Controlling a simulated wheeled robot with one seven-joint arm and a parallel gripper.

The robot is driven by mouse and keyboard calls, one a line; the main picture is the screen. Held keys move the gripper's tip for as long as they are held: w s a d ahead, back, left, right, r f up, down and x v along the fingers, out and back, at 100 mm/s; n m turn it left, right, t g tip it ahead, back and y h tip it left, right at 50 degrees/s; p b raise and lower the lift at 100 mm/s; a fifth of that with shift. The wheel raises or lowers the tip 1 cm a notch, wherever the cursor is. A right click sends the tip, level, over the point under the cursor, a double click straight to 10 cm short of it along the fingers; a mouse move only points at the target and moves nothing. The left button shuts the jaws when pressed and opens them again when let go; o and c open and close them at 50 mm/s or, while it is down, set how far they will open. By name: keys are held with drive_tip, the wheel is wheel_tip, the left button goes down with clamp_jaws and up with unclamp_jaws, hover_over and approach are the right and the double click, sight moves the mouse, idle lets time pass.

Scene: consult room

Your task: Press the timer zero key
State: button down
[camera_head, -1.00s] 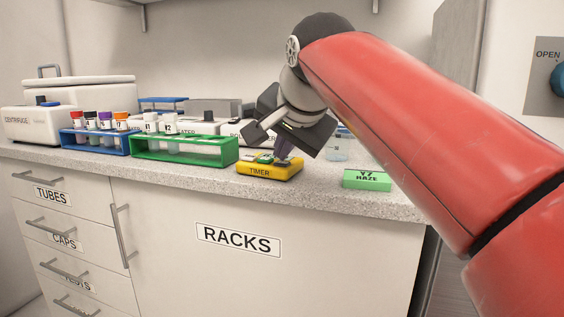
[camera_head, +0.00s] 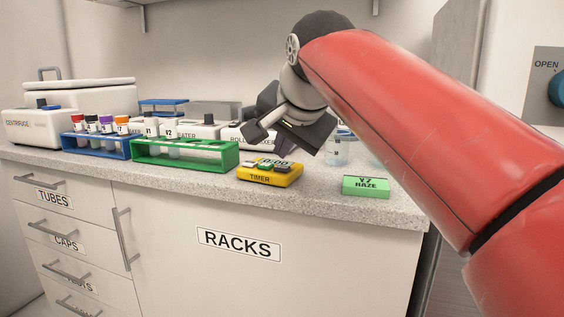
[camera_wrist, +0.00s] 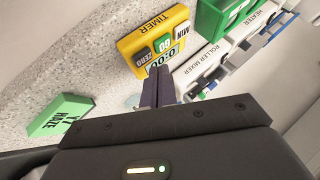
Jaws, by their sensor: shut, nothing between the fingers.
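The yellow timer (camera_head: 270,178) sits on the counter near its front edge. Its display reads 0:00. In the wrist view the timer (camera_wrist: 133,43) shows a MIN key, a green GO key (camera_wrist: 163,43) and a grey ZERO key (camera_wrist: 143,56) in a row beside the display (camera_wrist: 174,55). My gripper (camera_head: 284,147) is shut and empty, just above and behind the timer, apart from it in the head view. In the wrist view its fingertips (camera_wrist: 159,70) are by the display side and cover a little of the timer's edge.
A green Y7 HAZE box (camera_head: 366,187) lies to the right of the timer. A green rack (camera_head: 185,154) and a blue rack (camera_head: 95,145) with capped tubes stand to the left. A roller mixer (camera_wrist: 205,65) and a clear beaker (camera_head: 338,150) are behind. Counter in front is clear.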

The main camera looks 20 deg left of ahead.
sight(283, 169)
wheel_tip(283, 169, up, 5)
drive_tip(key=p, duration=0.5)
idle(0.3)
idle(0.4)
